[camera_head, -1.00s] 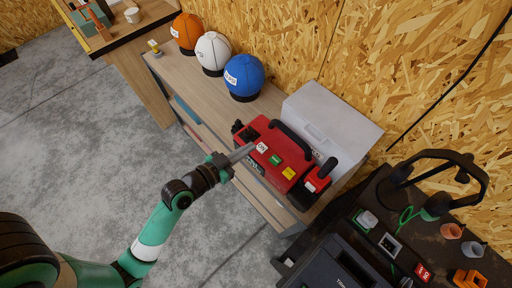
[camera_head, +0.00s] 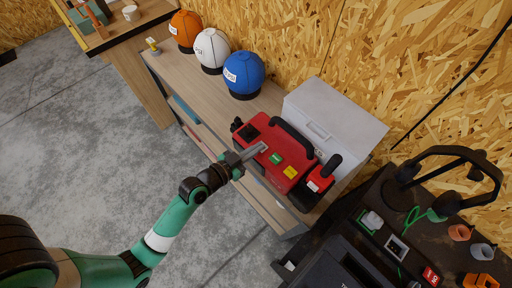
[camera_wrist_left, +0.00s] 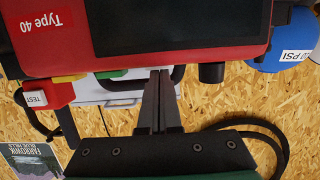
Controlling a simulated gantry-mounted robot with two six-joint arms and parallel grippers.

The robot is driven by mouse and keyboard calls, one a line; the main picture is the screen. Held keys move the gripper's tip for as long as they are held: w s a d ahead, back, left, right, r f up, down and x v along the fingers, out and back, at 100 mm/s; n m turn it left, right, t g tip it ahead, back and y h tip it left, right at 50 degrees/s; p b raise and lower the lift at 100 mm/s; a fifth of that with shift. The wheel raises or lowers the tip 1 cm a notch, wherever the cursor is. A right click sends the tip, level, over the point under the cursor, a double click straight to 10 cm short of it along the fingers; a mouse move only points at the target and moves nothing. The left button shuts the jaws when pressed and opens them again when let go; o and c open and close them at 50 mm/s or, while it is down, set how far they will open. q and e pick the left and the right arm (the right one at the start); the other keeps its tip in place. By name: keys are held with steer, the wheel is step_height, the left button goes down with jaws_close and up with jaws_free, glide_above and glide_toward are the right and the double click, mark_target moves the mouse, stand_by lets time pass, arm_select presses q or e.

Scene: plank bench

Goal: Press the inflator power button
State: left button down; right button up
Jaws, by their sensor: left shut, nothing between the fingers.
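The red inflator (camera_head: 290,150) with a black carry handle stands on the plank bench (camera_head: 178,72). Its top has a green patch (camera_head: 275,159) and a yellow patch (camera_head: 291,173). My left gripper (camera_head: 262,147) is shut and empty. Its fingertips lie over the inflator's top, left of the green patch, and cover a spot there. In the left wrist view, the shut fingers (camera_wrist_left: 159,78) reach the edge of the inflator's red front (camera_wrist_left: 45,45), which has a dark panel and "Type 40" lettering. Contact cannot be told. My right gripper is not in view.
Orange (camera_head: 186,30), white (camera_head: 212,48) and blue (camera_head: 243,74) balls on black stands line the back of the bench. A pale grey case (camera_head: 340,115) stands behind the inflator. A dark cart (camera_head: 345,262) with small items is at the lower right.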

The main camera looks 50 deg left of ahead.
arm_select(q)
steer(key=shift+s+f, duration=0.1)
steer(key=shift+f, duration=0.5)
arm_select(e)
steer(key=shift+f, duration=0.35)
arm_select(q)
steer(key=shift+r, duration=0.1)
step_height(320, 180, up, 5)
steer(key=p, duration=0.4)
steer(key=v, duration=0.9)
steer(key=shift+s+b, duration=0.35)
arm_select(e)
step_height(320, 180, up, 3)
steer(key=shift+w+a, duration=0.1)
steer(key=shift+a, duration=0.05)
